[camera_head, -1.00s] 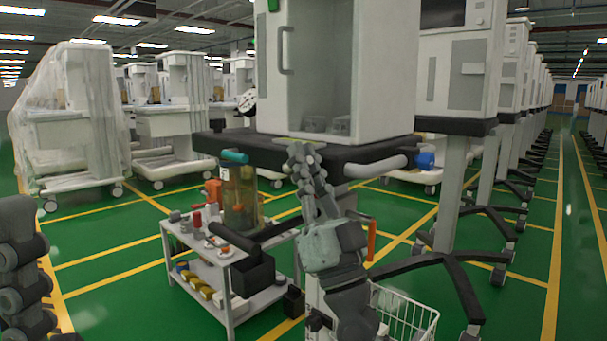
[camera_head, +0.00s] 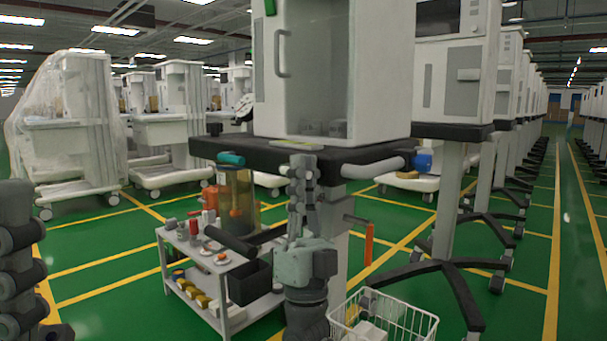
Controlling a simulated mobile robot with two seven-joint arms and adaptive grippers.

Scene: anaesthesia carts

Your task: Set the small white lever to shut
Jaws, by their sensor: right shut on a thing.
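My right gripper (camera_head: 303,168) points up from the lower middle, at the front edge of the dark worktop (camera_head: 250,153) of the nearest cart. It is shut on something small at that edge. The small white lever is not clearly visible; the fingers cover the spot, and I take it to be what they hold. Its position cannot be read. My left gripper is not in view; only dark links of my left arm show at the left edge.
A white cabinet (camera_head: 383,70) stands on the worktop. A pale rail (camera_head: 372,168) and a blue knob (camera_head: 424,161) are at its right, an orange handle (camera_head: 369,245) below. A small trolley (camera_head: 192,247) with bottles stands left; a wire basket (camera_head: 400,322) is low right.

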